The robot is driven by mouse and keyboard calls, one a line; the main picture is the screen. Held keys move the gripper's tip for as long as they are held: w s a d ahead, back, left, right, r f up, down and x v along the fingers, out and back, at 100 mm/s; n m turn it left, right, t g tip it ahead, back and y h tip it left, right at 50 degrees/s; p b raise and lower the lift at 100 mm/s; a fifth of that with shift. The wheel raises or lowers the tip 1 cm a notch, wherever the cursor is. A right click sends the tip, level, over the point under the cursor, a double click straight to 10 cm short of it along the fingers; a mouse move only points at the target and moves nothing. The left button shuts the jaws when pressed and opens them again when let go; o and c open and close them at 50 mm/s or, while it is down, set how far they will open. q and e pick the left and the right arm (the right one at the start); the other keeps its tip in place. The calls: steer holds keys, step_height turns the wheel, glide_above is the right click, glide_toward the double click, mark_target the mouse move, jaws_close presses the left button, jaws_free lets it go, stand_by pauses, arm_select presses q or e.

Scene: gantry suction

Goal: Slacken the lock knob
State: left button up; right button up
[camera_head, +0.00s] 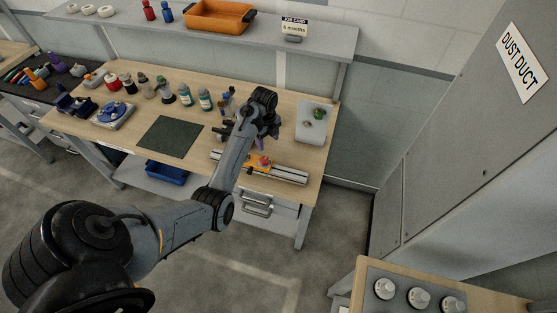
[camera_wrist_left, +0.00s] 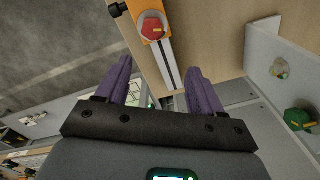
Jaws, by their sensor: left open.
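A red knob with a yellow mark (camera_wrist_left: 153,28) sits on an orange carriage (camera_wrist_left: 142,10) on a metal rail (camera_wrist_left: 168,65) in the left wrist view. A black knob (camera_wrist_left: 118,9) sticks out of the carriage's side. In the head view the red knob (camera_head: 265,160) shows small on the rail (camera_head: 288,174) at the bench's front. My left gripper (camera_head: 261,144) is over the bench, just behind the carriage. In the wrist view its purple fingers (camera_wrist_left: 160,80) are apart with nothing gripped; the knobs lie beyond the fingertips. My right gripper is not in view.
A pale tray (camera_head: 319,133) with a green item (camera_head: 318,114) lies at the bench's right end. A dark green mat (camera_head: 170,137) lies left of the rail. Several bottles (camera_head: 186,94) stand behind the mat. A shelf (camera_head: 260,39) runs above the bench's back.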

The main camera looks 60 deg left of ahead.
mark_target(265, 159)
arm_select(q)
steer(key=f, duration=0.3)
steer(key=s+f, duration=0.1)
steer(key=f, duration=0.7)
steer(key=shift+s+a+f, duration=0.25)
steer(key=shift+a, duration=0.15)
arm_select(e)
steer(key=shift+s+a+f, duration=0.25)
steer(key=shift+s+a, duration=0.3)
arm_select(q)
steer(key=c, duration=1.1)
steer(key=shift+o, duration=0.2)
steer(key=shift+r+n+p, duration=0.2)
steer(key=shift+n+p, duration=0.9)
steer(key=shift+n, duration=0.3)
steer(key=n+p, duration=0.1)
steer(key=n, duration=0.2)
steer(key=shift+f, duration=0.1)
steer(key=shift+w+n+p, duration=0.1)
steer(key=shift+n+p, duration=0.3)
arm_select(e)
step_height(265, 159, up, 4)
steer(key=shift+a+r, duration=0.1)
